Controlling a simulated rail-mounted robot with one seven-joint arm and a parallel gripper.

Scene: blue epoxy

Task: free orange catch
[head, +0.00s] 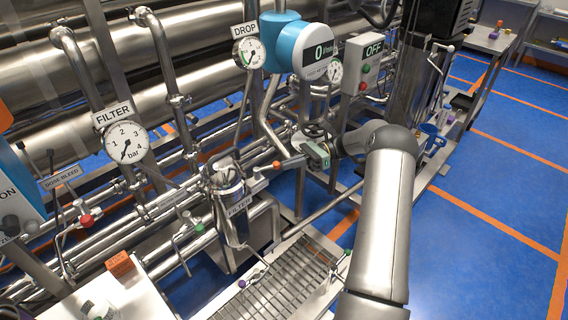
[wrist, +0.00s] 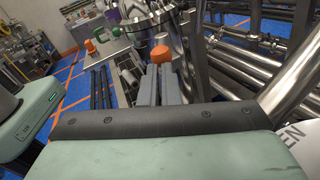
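The orange catch (head: 276,164) is an orange-tipped lever to the right of the steel filter housing (head: 232,205). In the wrist view its orange knob (wrist: 159,54) stands just beyond the fingertips, in front of the housing (wrist: 172,22). My gripper (head: 290,163) reaches in from the right, its tips close to the knob. In the wrist view the two grey fingers of my gripper (wrist: 159,72) lie side by side with a narrow gap. I cannot tell whether they touch or hold the lever.
A pressure gauge marked FILTER (head: 126,142) stands left of the housing, with steel pipes around it. A grated tray (head: 285,285) lies below. A bench with an orange block (head: 120,264) is at lower left. Blue floor (head: 490,210) is clear at right.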

